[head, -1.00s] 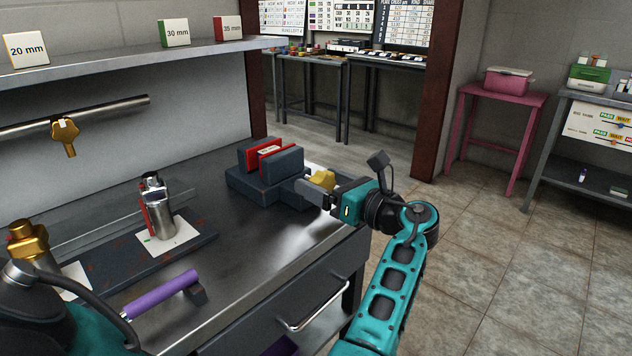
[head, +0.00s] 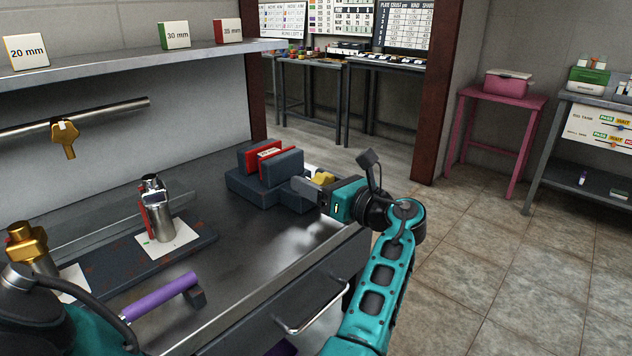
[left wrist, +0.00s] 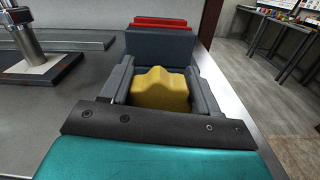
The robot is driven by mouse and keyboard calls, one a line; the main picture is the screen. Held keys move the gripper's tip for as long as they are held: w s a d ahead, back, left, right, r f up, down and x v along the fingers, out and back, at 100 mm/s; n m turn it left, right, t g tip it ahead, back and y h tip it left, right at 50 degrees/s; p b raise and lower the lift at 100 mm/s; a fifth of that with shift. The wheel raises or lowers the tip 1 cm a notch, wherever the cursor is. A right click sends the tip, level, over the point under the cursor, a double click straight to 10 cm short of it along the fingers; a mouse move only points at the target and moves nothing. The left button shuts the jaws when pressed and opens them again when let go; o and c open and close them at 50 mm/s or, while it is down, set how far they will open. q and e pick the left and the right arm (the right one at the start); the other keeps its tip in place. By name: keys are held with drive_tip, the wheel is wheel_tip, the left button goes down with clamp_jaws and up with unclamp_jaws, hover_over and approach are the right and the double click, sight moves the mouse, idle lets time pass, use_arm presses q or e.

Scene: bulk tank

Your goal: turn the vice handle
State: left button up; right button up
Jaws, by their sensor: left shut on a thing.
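The vice (head: 262,186) stands at the far end of the steel bench, dark blue-grey with red jaw faces and a pale labelled piece between them. Its yellow handle (head: 323,179) is on the near right side, partly hidden by my left gripper (head: 308,190). In the left wrist view the yellow handle (left wrist: 160,90) sits between the two grey fingers of my left gripper (left wrist: 160,85), which is shut on it. The vice's dark block and red jaw (left wrist: 160,22) show just beyond. My right gripper is not in view.
A metal cylinder (head: 158,222) stands on a white card on the bench. A purple-handled tool (head: 160,297) lies near the front edge, and a gold-coloured fitting (head: 32,247) stands at left. A shelf (head: 130,65) runs above. The floor at right is open.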

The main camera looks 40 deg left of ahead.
use_arm(q)
drive_tip(key=shift+c, duration=0.4)
drive_tip(key=shift+r+n+p, duration=0.15)
drive_tip(key=shift+n+p, duration=0.45)
drive_tip(key=shift+n, duration=0.1)
drive_tip(key=shift+s+n+p, duration=0.1)
drive_tip(key=shift+n+p, duration=0.25)
drive_tip(key=shift+n, duration=1.35)
drive_tip(key=shift+s+f+n+p, duration=0.1)
drive_tip(key=shift+f+n+p, duration=0.15)
drive_tip(key=shift+n, duration=0.75)
